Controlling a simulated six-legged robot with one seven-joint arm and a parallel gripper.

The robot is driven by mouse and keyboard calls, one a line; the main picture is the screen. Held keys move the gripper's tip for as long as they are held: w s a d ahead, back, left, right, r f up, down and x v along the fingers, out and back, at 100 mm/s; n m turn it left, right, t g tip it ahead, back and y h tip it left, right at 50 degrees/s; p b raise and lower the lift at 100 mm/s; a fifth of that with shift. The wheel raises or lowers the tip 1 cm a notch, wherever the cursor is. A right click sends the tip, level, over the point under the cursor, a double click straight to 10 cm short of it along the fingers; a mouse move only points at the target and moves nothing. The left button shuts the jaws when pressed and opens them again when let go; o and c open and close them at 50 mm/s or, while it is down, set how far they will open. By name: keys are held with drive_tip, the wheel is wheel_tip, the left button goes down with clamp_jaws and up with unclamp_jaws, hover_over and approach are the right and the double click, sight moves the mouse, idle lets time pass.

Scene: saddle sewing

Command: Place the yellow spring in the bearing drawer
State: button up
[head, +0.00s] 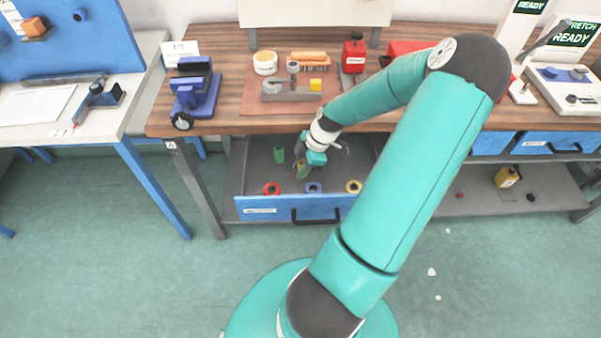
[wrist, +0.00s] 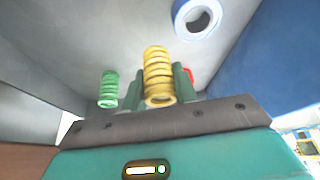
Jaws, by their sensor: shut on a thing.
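The yellow spring (wrist: 158,72) stands between the green fingers of my gripper (wrist: 165,80) in the wrist view. In the head view my gripper (head: 302,166) is shut on the spring (head: 300,172) and points down into an open drawer (head: 275,207) with a blue front, below the wooden bench. The drawer holds rings like bearings: a red one (head: 271,188), a blue one (head: 313,188) and a yellow one (head: 354,187). I cannot tell whether the spring touches the drawer floor.
A green spring (head: 279,154) stands in the drawer, left of my gripper; it also shows in the wrist view (wrist: 108,90). Drawer walls enclose my gripper. The bench top (head: 225,118) is above, with a blue vise (head: 195,92) at its left.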

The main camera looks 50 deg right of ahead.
sight(295, 181)
drive_tip(key=shift+f, duration=1.5)
drive_tip(key=o, duration=1.1)
drive_tip(key=shift+f, duration=0.1)
drive_tip(key=v, duration=1.2)
drive_tip(key=shift+w+a, duration=0.1)
